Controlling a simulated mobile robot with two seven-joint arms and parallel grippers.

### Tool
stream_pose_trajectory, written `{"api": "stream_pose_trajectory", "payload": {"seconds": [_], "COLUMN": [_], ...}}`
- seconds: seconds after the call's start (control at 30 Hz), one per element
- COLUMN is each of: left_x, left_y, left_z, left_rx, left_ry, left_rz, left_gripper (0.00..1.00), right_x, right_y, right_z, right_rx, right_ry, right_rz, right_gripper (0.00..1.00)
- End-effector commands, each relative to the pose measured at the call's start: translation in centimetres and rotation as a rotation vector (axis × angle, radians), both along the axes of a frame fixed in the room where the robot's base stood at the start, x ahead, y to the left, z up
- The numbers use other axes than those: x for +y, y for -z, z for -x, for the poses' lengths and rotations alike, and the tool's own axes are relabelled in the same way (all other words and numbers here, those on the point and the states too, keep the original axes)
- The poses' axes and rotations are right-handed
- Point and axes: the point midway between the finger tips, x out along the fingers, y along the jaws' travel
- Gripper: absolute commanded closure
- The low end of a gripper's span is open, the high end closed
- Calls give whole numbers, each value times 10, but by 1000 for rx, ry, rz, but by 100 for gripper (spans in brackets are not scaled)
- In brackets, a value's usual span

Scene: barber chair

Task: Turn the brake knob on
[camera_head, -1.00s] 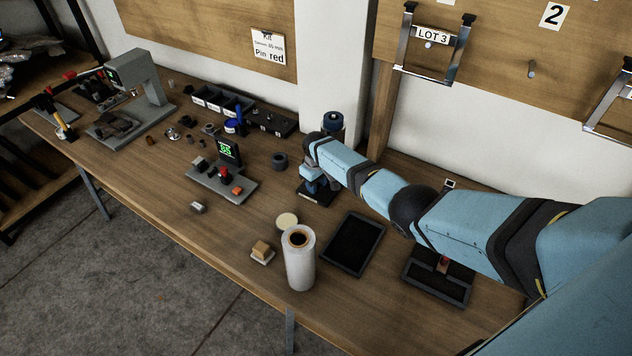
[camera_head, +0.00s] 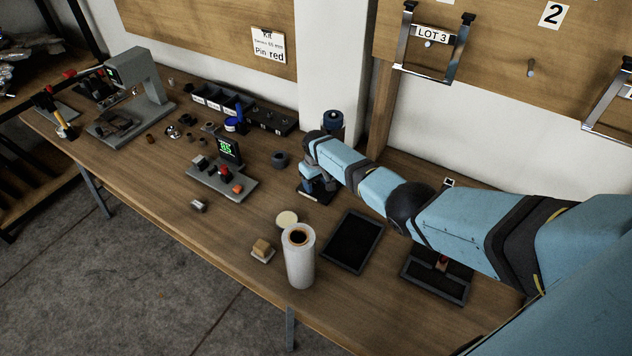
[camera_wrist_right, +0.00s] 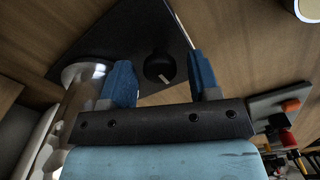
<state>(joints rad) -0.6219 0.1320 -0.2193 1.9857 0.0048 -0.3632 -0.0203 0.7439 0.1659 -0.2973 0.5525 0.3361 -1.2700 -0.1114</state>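The brake knob (camera_wrist_right: 160,67) is a round black knob with a white pointer mark, on a dark plate (camera_wrist_right: 120,45) in the right wrist view. My right gripper (camera_wrist_right: 160,60) is open, with one blue finger on each side of the knob in that picture. I cannot tell whether the fingers touch it or how far above it they are. In the head view my right gripper (camera_head: 320,185) is low over the dark base (camera_head: 313,197) of a blue-topped device (camera_head: 332,120), and the knob is hidden there. My left gripper is not in view.
A shiny metal cylinder (camera_wrist_right: 82,90) stands close beside the left finger. On the bench, a control box with a green display (camera_head: 228,150), a white roll (camera_head: 300,262) and a black tray (camera_head: 353,242) are near my right arm.

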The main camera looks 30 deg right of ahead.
Motion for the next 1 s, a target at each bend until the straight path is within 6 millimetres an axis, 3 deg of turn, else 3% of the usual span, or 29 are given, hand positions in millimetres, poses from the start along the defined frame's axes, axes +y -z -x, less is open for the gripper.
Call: {"api": "stream_pose_trajectory", "payload": {"seconds": [0.37, 0.63, 1.0], "left_x": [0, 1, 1], "left_y": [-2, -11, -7], "left_z": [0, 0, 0], "left_rx": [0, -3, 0], "left_ry": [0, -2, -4], "left_rz": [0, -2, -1], "left_gripper": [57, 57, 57], "right_x": [0, -1, 0], "right_y": [-6, -56, -125], "right_z": [0, -1, 0], "right_rx": [-1, -5, -2], "right_ry": [-1, -2, -1], "right_rz": [0, 0, 1], "right_gripper": [41, 41, 41]}}
